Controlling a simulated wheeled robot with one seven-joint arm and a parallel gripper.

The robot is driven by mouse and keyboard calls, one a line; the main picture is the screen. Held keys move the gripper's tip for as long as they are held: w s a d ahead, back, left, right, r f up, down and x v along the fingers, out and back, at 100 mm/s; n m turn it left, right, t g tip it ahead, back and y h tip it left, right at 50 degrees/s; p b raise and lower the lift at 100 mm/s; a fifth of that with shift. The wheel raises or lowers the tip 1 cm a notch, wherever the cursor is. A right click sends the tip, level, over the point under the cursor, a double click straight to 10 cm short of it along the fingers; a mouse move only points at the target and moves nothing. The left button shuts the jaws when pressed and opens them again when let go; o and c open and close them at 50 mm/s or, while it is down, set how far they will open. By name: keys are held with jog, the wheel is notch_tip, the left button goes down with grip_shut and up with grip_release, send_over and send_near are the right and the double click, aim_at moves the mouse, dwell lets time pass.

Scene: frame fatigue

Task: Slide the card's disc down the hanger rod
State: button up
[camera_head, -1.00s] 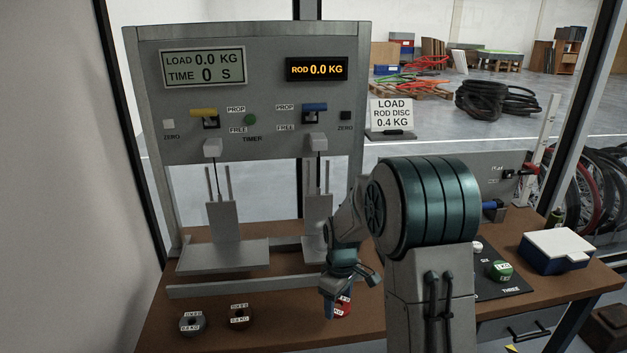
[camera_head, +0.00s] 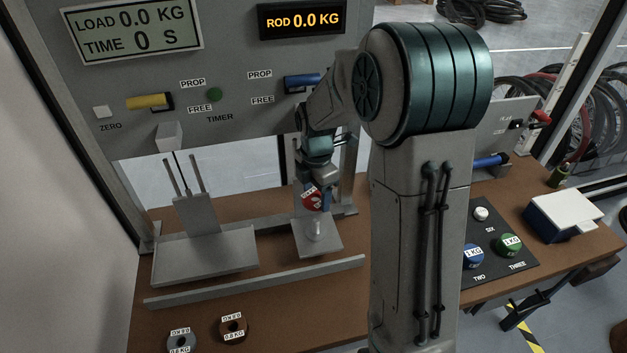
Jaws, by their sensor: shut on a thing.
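The red disc (camera_head: 312,200) with a white label is held in my gripper (camera_head: 316,190), which is shut on it. The disc is tilted toward the camera, above the plate of the right-hand hanger (camera_head: 321,245). A short pale upright piece (camera_head: 317,229) stands on that plate just below the disc. My gripper and arm hide the upper hanger rod, so I cannot tell whether the disc is around it. The rod display (camera_head: 304,19) reads 0.0 KG. The card is out of view now.
A brown disc (camera_head: 232,327) and a grey disc (camera_head: 181,341) lie at the front left, before a low metal rail (camera_head: 255,281). The left hanger (camera_head: 205,255) is empty. Blue (camera_head: 473,255) and green (camera_head: 509,244) discs sit on a black mat at right, near a blue-and-white box (camera_head: 565,220).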

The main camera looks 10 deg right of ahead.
aim_at(317, 220)
jog(key=shift+s, duration=0.1)
jog(key=shift+d, duration=0.1)
jog(key=shift+f, duration=0.3)
jog(key=shift+f+b, duration=2)
jog(key=shift+f, duration=0.6)
jog(key=shift+f, duration=3.1)
dwell(0.8)
jog(key=o, duration=0.9)
jog(key=shift+o, duration=0.2)
notch_tip(317, 220, up, 14)
